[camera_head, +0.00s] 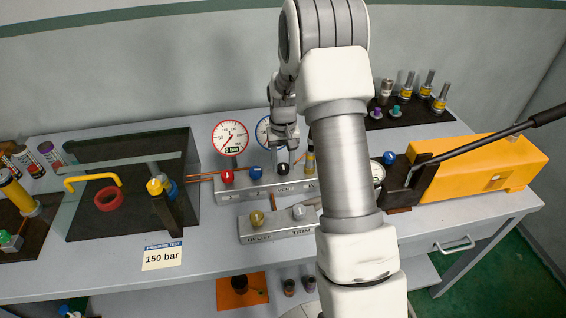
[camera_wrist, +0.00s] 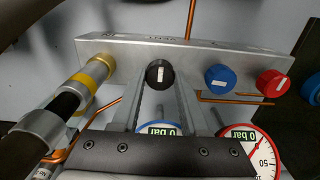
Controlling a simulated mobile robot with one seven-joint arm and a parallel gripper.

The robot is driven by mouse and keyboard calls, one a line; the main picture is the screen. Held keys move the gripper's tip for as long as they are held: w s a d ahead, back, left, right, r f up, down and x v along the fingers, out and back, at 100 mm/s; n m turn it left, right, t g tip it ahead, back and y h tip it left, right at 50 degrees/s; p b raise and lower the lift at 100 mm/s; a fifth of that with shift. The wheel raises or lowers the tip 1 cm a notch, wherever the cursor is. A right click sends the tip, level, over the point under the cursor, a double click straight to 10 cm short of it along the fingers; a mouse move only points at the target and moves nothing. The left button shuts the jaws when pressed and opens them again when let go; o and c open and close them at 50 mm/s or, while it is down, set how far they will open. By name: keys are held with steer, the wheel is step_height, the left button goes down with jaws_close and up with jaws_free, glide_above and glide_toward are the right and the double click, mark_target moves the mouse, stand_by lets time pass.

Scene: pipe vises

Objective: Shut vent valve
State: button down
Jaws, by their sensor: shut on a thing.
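The vent valve is a black knob (camera_wrist: 160,75) with a white pointer mark, on the front of a grey manifold block (camera_wrist: 125,45) with lettering above it. In the wrist view the pointer runs roughly along the fingers. My gripper (camera_wrist: 161,88) has one finger on each side of the knob and is shut on it. In the head view the black knob (camera_head: 283,169) shows just below my gripper (camera_head: 284,157), right of a blue knob (camera_head: 255,173) and a red knob (camera_head: 227,176).
A red-rimmed gauge (camera_head: 230,138) reads 0 bar; a blue-rimmed gauge (camera_head: 263,132) is partly hidden by my arm. A yellow-banded hose fitting (camera_wrist: 96,75) is close beside my gripper. A relief and trim block (camera_head: 262,232) lies in front. An orange pump (camera_head: 490,165) stands right.

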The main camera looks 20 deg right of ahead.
mark_target(283, 166)
steer(key=shift+c, duration=2.1)
jaws_free()
steer(key=shift+r, duration=0.1)
step_height(283, 166, up, 17)
steer(key=shift+r, duration=0.15)
